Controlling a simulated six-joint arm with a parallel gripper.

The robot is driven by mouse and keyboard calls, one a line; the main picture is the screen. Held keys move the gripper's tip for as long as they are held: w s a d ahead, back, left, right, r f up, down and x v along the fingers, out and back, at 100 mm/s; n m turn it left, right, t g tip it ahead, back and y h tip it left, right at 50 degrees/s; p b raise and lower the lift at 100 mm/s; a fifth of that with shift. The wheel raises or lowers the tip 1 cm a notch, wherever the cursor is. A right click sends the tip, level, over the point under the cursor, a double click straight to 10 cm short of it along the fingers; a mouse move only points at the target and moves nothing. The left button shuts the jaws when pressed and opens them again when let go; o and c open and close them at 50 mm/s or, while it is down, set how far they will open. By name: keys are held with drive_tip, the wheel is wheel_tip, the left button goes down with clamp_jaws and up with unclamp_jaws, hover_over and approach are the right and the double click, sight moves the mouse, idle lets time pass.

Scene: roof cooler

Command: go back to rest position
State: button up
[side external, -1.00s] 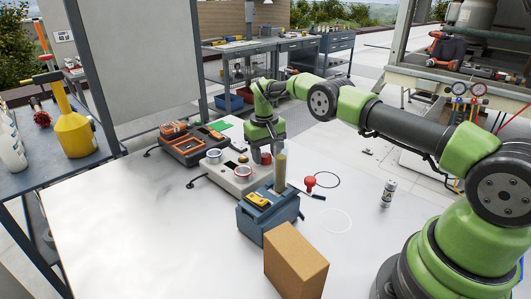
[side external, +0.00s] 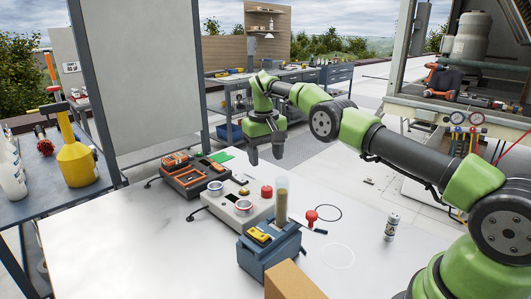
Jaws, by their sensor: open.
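My gripper (side external: 265,155) hangs from the green wrist above the far edge of the white table (side external: 110,235). Its fingers point down, are apart and hold nothing. Below and in front of it is a light grey station (side external: 236,211) with two round cups and a red knob (side external: 267,191). A clear tube (side external: 282,199) with tan contents stands upright at the blue-grey box (side external: 270,255). My gripper is clear of all of these.
A dark tray with orange parts (side external: 188,178) is at the far left of the table. A cardboard box (side external: 290,281) is at the front, a small can (side external: 392,226) at the right. A red-topped item (side external: 311,217) lies near two rings. The front left of the table is bare.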

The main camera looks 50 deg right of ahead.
drive_tip(key=shift+r, duration=0.3)
drive_tip(key=s+a+r+t, duration=0.2)
drive_tip(key=s+a+r, duration=0.15)
drive_tip(key=r, duration=0.55)
drive_tip(key=s+a+r+t, duration=0.1)
drive_tip(key=s+a+r, duration=0.3)
drive_tip(key=r, duration=0.6)
drive_tip(key=s+a+f+t+y, duration=0.1)
drive_tip(key=s+a+t, duration=0.1)
drive_tip(key=s, duration=0.9)
drive_tip(key=s+a+f+t+y, duration=0.1)
drive_tip(key=s+a+f+t, duration=0.1)
drive_tip(key=s, duration=1)
drive_tip(key=shift+c, duration=0.4)
